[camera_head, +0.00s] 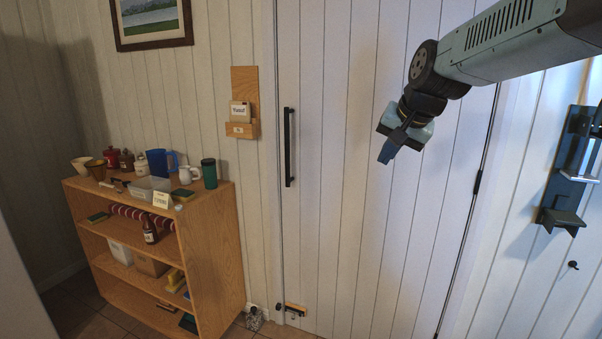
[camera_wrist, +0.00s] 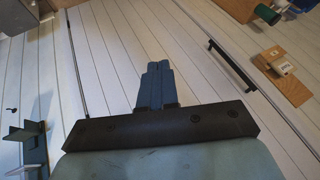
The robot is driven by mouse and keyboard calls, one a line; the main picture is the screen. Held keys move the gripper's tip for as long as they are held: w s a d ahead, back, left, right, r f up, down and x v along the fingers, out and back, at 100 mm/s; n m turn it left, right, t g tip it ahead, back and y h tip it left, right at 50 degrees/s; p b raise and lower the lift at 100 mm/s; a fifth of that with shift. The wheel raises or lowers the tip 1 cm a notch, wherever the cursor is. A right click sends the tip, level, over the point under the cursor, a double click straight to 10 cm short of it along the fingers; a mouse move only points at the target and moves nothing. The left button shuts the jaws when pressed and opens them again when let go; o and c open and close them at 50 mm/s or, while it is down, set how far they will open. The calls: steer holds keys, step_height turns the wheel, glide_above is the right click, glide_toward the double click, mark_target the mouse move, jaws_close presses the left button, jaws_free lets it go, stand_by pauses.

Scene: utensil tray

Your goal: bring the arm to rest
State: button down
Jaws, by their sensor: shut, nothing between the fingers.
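My gripper (camera_head: 387,152) hangs in the air at the end of my arm, in front of the white panelled door (camera_head: 350,230), in the upper right of the head view. Its fingers point down and a little left. In the wrist view my gripper (camera_wrist: 157,68) shows its two dark fingers side by side, closed together with nothing between them. It is well to the right of the shelf and touches nothing that I can see.
A wooden shelf (camera_head: 222,245) at the left bears cups, jars, a blue pitcher (camera_head: 163,162) and a green tumbler (camera_head: 209,173). A black door handle (camera_head: 289,147) and a wooden wall holder (camera_head: 245,75) are left of my arm. A dark wall rack (camera_head: 570,170) is at the right.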

steer(key=s+d+f+n+h, duration=0.1)
steer(key=s+d+f+n, duration=0.1)
steer(key=s, duration=0.8)
steer(key=s+d+f+n+h, duration=0.1)
steer(key=s+f, duration=0.4)
steer(key=s, duration=0.5)
steer(key=shift+s+d+n+g, duration=0.15)
steer(key=shift+d+n+g, duration=0.25)
steer(key=shift+d+n, duration=0.45)
steer(key=shift+d, duration=0.15)
